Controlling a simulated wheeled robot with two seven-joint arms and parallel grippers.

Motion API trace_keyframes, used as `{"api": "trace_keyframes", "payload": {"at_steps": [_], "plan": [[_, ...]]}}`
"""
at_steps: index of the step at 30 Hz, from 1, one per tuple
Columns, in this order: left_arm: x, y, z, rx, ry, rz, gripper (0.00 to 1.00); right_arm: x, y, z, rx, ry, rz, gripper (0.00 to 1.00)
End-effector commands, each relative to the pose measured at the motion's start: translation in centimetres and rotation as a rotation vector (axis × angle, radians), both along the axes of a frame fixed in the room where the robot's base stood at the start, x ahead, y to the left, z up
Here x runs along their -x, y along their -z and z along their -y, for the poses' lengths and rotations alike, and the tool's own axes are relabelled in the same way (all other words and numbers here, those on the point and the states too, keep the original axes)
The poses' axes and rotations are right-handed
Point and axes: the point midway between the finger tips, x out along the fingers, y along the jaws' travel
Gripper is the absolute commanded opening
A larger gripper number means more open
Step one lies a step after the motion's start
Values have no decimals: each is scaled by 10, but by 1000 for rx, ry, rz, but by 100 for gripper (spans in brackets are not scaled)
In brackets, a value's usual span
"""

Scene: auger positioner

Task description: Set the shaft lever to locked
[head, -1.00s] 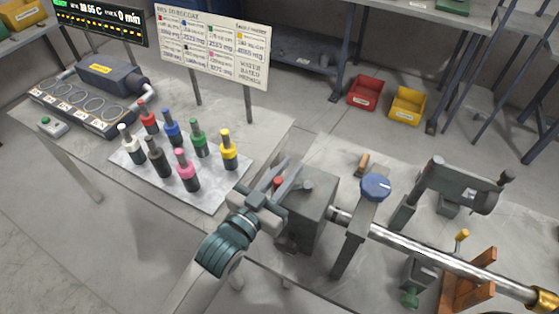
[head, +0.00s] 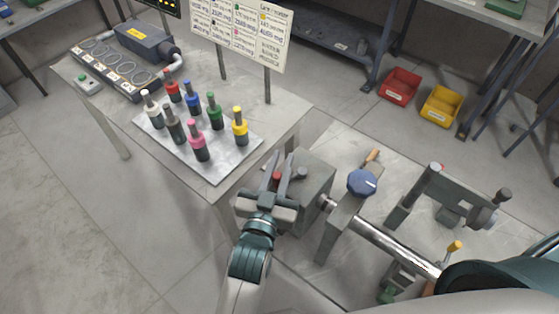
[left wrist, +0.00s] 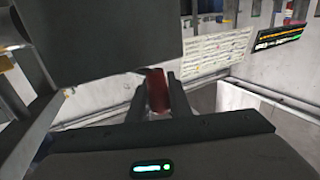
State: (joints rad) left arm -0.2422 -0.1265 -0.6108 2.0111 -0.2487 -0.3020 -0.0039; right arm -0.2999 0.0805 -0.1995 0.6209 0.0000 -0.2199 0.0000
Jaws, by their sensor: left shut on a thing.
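The shaft lever's red grip (head: 276,178) is at the left side of the grey housing block (head: 316,180). My left gripper (head: 278,168) has its two fingers on either side of the red grip and is shut on it. In the left wrist view the red grip (left wrist: 159,92) stands between the two dark fingers. The lever's arm and any lock marking are hidden or too small to read. The steel shaft (head: 385,240) runs from the block toward the lower right. My right gripper is not in view.
A blue knob (head: 362,182) sits on the post beside the block. A clamp-like fixture (head: 425,195) stands further right. Several colored bottles (head: 240,125) stand on a tray to the upper left. My teal right arm covers the lower right corner.

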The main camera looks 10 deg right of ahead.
Motion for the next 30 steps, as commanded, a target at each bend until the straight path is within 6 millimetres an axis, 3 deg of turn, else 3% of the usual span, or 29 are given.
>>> {"api": "trace_keyframes", "payload": {"at_steps": [8, 9, 11, 23, 30], "plan": [[0, -1, 0, 3, 0, 3, 0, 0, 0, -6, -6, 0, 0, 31], [0, -1, 0, 3, 1, 3, 28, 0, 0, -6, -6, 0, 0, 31], [0, -1, 0, 2, 1, 2, 36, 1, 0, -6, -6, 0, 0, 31], [2, 0, -1, 1, 0, 0, 36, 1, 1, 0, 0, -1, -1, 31], [22, 2, -12, 2, 0, -1, 36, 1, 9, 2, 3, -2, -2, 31]]}}
